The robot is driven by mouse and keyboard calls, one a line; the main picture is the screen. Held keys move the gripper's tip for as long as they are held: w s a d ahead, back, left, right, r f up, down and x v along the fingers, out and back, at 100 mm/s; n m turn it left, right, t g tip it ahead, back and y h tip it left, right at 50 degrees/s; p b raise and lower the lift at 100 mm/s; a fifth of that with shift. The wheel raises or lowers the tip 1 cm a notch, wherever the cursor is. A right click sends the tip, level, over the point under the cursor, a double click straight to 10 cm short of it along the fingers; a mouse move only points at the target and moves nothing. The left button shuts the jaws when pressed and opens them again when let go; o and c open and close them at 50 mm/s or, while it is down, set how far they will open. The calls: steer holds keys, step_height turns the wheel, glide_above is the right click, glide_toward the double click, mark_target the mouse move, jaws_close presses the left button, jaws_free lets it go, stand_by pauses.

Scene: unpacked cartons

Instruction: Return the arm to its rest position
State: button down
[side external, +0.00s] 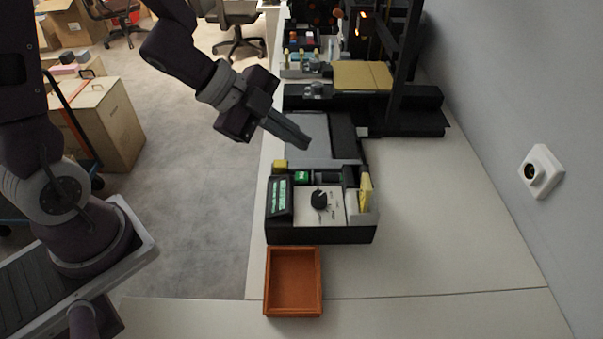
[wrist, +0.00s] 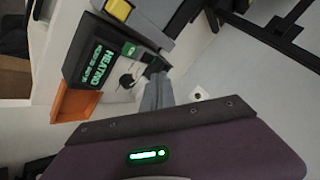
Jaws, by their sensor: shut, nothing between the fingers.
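My gripper (side external: 303,143) is shut and empty. In the side external view it hangs in the air at the end of my arm, angled down to the right, over the back part of the black device. The black device (side external: 320,236) stands on the white table, with a green display (side external: 279,196) and a dark knob (side external: 319,199) on its light panel. In the wrist view my gripper's fingers (wrist: 157,92) show together, with the device's display (wrist: 90,65) reading "HEATING" to their left.
An open orange-brown wooden box (side external: 293,312) sits in front of the device. A black-framed machine with a yellow plate (side external: 362,76) stands behind. A wall with a socket (side external: 540,171) bounds the right side. The table right of the device (side external: 450,220) is clear. Cartons (side external: 108,120) stand on the floor at left.

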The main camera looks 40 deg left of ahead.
stand_by(0.3)
steer(key=s+a+r+n+t+y, duration=0.2)
steer(key=s+a+r+n+y, duration=0.2)
steer(key=a+r+n+y, duration=0.55)
steer(key=s+d+n+g+h, duration=0.3)
steer(key=s+n, duration=0.4)
steer(key=s, duration=0.8)
steer(key=shift+s+r+g+h, duration=0.2)
steer(key=shift+r+g+h, duration=0.05)
steer(key=shift+g+h, duration=0.1)
